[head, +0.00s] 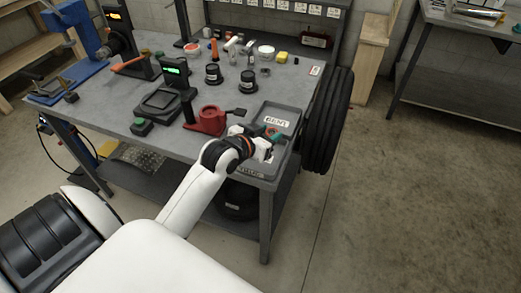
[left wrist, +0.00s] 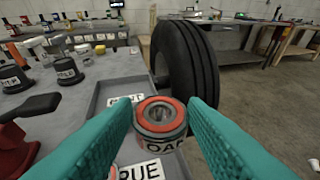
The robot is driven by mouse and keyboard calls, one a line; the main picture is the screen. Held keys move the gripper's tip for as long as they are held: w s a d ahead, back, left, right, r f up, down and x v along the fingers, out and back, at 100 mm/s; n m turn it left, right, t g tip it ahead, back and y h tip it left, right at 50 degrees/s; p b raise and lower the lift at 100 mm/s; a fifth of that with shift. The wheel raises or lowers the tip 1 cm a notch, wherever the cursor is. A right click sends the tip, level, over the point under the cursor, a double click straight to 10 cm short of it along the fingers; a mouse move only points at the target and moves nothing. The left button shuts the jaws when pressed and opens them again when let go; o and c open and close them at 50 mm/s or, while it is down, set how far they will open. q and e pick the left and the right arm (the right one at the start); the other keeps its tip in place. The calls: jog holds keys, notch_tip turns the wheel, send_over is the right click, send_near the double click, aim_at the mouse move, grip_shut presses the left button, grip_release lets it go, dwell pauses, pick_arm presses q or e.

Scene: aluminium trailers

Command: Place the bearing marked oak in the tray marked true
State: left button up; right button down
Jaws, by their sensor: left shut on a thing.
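The bearing (left wrist: 160,117), a metal ring with an orange-red top and a label reading OAK, is between the teal fingers of my left gripper (left wrist: 162,122). My left gripper also shows in the head view (head: 270,136), low over the trays at the table's near right corner. The grey tray marked TRUE (head: 263,172) is below the gripper; its label, partly cut off, shows below the bearing in the left wrist view. The bearing is above this tray; whether it touches the floor cannot be told. The tray marked BENT (head: 283,109) lies just behind. My right gripper is out of view.
A black tyre (head: 327,120) stands against the table's right side, close to the trays. A red fixture (head: 207,121) stands left of the gripper. Black knob-like pieces (head: 213,74) and small parts stand farther back. The table between is partly clear.

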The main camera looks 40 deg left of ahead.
pick_arm(q)
send_over(265, 164)
notch_tip(265, 164, down, 5)
jog(key=shift+a+f, duration=0.1)
jog(key=shift+f, duration=2.4)
jog(key=shift+f, duration=0.1)
jog(key=o, duration=0.7)
jog(key=shift+o, duration=0.2)
jog(key=v, duration=1.2)
jog(key=shift+b, duration=0.3)
